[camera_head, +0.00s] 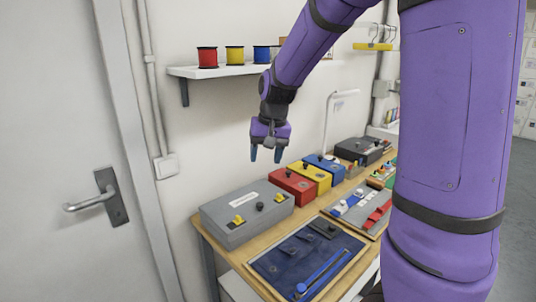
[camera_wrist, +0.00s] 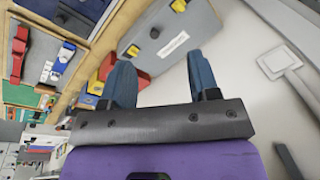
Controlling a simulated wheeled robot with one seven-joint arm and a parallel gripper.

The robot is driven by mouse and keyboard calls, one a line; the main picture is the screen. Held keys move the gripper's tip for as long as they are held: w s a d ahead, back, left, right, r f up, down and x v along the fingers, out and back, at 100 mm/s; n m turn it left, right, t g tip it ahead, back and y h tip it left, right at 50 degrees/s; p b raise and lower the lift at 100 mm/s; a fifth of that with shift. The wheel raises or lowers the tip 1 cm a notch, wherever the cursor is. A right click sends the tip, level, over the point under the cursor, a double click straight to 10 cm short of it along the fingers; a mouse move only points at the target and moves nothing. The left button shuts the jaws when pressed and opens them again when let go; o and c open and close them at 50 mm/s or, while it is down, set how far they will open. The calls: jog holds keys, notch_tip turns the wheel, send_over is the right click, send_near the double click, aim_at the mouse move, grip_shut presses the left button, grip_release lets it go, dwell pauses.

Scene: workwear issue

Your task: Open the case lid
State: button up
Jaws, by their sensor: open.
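A grey case (camera_head: 243,218) sits shut at the near left end of the wooden table, with a white label, yellow latches and a black knob on it. In the wrist view the grey case (camera_wrist: 165,38) shows at the top, beyond the fingertips, with its label and yellow latches facing the camera. My gripper (camera_head: 266,156) is open and empty, fingers pointing down. It hangs above the row of cases, apart from them. Its two blue fingers (camera_wrist: 160,62) also show spread in the wrist view. The inside of the case is hidden.
Red (camera_head: 292,184), yellow (camera_head: 309,177) and blue (camera_head: 325,168) boxes stand behind the grey case. A dark blue mat (camera_head: 290,250) with tools lies in front. A wall shelf (camera_head: 220,71) holds spools above. A door (camera_head: 60,150) is at left.

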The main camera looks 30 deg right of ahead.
jog(key=shift+s+a+r, duration=0.2)
jog(key=shift+s+r, duration=0.25)
jog(key=shift+s, duration=0.15)
jog(key=shift+r, duration=0.1)
jog(key=s+a+r+n+t, duration=0.1)
jog(key=s+r, duration=0.2)
jog(key=s, duration=0.4)
jog(key=s+a+r+n+t, duration=0.1)
jog(key=s+a+r+n, duration=0.1)
jog(key=s, duration=0.6)
jog(key=s+a+r+n+t+h, duration=0.1)
jog(key=s+r, duration=0.2)
jog(key=s, duration=0.5)
jog(key=shift+s+a+r+n+t, duration=0.2)
jog(key=shift+s+r+n+t, duration=0.1)
jog(key=shift+r, duration=0.1)
jog(key=shift+w, duration=0.15)
